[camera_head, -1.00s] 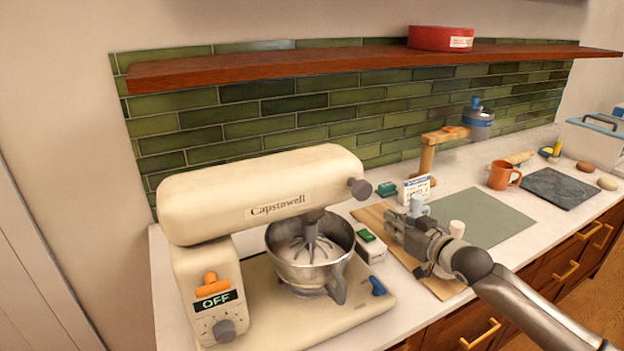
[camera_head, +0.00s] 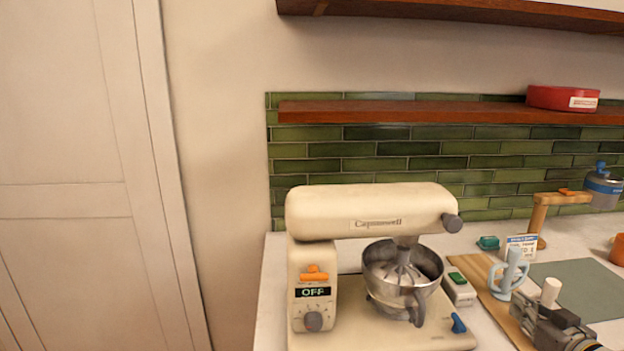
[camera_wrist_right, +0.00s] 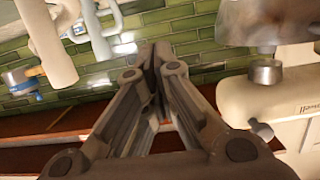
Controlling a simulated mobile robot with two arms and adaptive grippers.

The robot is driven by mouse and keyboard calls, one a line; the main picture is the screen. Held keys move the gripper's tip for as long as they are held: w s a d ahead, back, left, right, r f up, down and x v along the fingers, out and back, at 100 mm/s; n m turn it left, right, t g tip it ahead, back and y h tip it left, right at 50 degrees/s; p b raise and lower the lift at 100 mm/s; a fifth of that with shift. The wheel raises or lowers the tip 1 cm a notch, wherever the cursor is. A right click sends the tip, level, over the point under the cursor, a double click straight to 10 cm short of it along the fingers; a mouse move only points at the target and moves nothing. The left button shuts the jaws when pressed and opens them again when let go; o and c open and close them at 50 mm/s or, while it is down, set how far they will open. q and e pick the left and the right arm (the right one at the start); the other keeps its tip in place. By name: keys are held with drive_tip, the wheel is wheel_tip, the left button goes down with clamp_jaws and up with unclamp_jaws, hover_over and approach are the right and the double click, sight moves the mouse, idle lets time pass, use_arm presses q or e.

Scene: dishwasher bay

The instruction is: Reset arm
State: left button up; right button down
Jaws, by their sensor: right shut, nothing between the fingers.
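My right gripper (camera_head: 526,308) comes in at the lower right of the head view. It is shut and empty, just in front of a light blue mug (camera_head: 508,274) and a white cylinder (camera_head: 550,291). In the right wrist view, where the scene appears upside down, the fingers (camera_wrist_right: 160,52) meet with nothing between them. My left gripper is in neither view. Most of my right arm lies outside the head view.
A cream stand mixer (camera_head: 360,212) with a metal bowl (camera_head: 385,283) stands left of the gripper. A wooden board (camera_head: 487,300), a green-grey mat (camera_head: 577,287) and a small card sign (camera_head: 521,247) lie or stand nearby. A wooden shelf (camera_head: 420,111) runs above.

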drive_tip(key=s+a+f+n+g, duration=0.1)
drive_tip(key=s+a+f+g, duration=0.5)
drive_tip(key=s+a+f, duration=1.05)
drive_tip(key=s+a+f+g, duration=0.2)
drive_tip(key=s+a+g, duration=0.1)
drive_tip(key=s, duration=0.6)
drive_tip(key=s+a+f+g, duration=0.3)
drive_tip(key=s+a, duration=0.1)
drive_tip(key=s, duration=0.4)
wheel_tip(320, 180, down, 26)
drive_tip(key=s+g, duration=0.1)
drive_tip(key=s, duration=0.1)
drive_tip(key=s+d+f+g+h, duration=0.1)
drive_tip(key=s+d+f, duration=0.2)
drive_tip(key=s+f, duration=1.3)
drive_tip(key=shift+s+d+n+g, duration=0.2)
drive_tip(key=shift+s+n+g, duration=0.1)
drive_tip(key=shift+s, duration=0.05)
